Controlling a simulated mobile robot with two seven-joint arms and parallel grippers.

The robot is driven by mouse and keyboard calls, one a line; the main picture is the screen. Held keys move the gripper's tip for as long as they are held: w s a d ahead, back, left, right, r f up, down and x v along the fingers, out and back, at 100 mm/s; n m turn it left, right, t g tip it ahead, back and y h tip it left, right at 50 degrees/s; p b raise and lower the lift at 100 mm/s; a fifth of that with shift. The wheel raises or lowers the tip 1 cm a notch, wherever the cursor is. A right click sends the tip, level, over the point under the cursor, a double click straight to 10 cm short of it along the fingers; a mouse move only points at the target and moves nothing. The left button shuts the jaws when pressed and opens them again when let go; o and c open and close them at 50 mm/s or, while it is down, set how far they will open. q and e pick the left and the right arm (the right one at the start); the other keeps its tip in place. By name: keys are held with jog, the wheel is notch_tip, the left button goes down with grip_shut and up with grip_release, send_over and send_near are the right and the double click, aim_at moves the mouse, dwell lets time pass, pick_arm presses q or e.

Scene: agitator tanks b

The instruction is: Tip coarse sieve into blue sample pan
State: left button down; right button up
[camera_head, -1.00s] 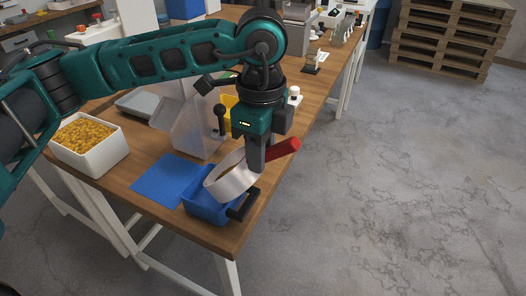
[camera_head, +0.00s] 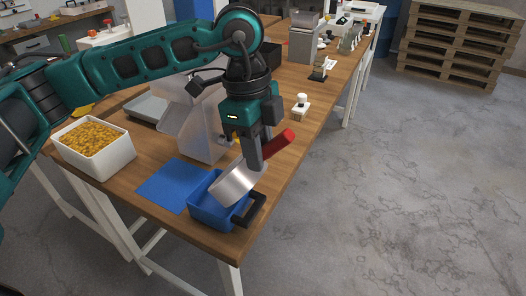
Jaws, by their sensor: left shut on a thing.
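My left gripper (camera_head: 255,163) points down and is shut on the coarse sieve (camera_head: 237,184), near the base of its red handle (camera_head: 278,144). The sieve is a round, silvery metal ring. It is steeply tilted above the blue sample pan (camera_head: 212,215), its lower side close to the pan; I cannot tell whether they touch. The inside of the sieve is turned out of sight. The pan sits near the table's front corner, its black handle (camera_head: 249,210) toward the right edge. The sieve hides much of the pan's inside. My right gripper is not in view.
A blue mat (camera_head: 169,184) lies left of the pan. A white bin of yellow granules (camera_head: 95,149) stands at the table's left. A clear, angular hopper-like body (camera_head: 200,128) stands behind the mat. A small white-topped item (camera_head: 301,107) stands near the right edge.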

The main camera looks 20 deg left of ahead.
pick_arm(q)
jog(key=shift+a+r, duration=0.1)
jog(key=shift+a, duration=0.05)
dwell(0.3)
jog(key=shift+a+r+h, duration=0.3)
jog(key=shift+a+h, duration=0.25)
jog(key=shift+h, duration=0.15)
jog(key=shift+w+a, duration=0.1)
jog(key=shift+a+r+h+b, duration=0.2)
jog(key=shift+a+h+b, duration=0.15)
jog(key=shift+a+h, duration=0.2)
jog(key=shift+a, duration=0.1)
jog(key=shift+a+r+h, duration=0.15)
jog(key=shift+a+h, duration=0.4)
jog(key=shift+w, duration=0.1)
jog(key=shift+a+h+b, duration=0.4)
jog(key=shift+a+h, duration=0.2)
jog(key=shift+a, duration=0.15)
